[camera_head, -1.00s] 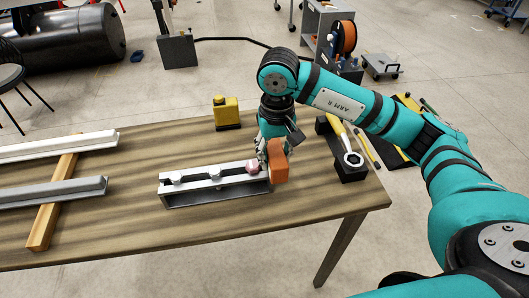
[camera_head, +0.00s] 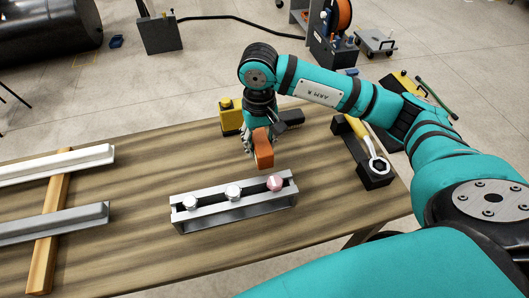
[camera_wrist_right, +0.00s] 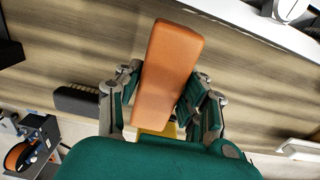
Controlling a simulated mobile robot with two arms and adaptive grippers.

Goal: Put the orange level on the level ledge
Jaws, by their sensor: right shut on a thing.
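The orange level (camera_head: 264,150) is a plain orange block in my right gripper (camera_head: 260,136), whose fingers are shut on it. It sticks out below the fingers, tilted in the picture, beyond the grey metal rail with round knobs (camera_head: 236,212). In the right wrist view the level (camera_wrist_right: 168,65) lies between the two fingers (camera_wrist_right: 163,97). I cannot tell which thing is the level ledge. My left gripper is not in view.
A yellow bottle-like item (camera_head: 230,115) stands left of the gripper. Long profiles (camera_head: 50,225) rest on a wooden bar (camera_head: 50,215) at the left. The wooden table (camera_head: 130,180) is bare between.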

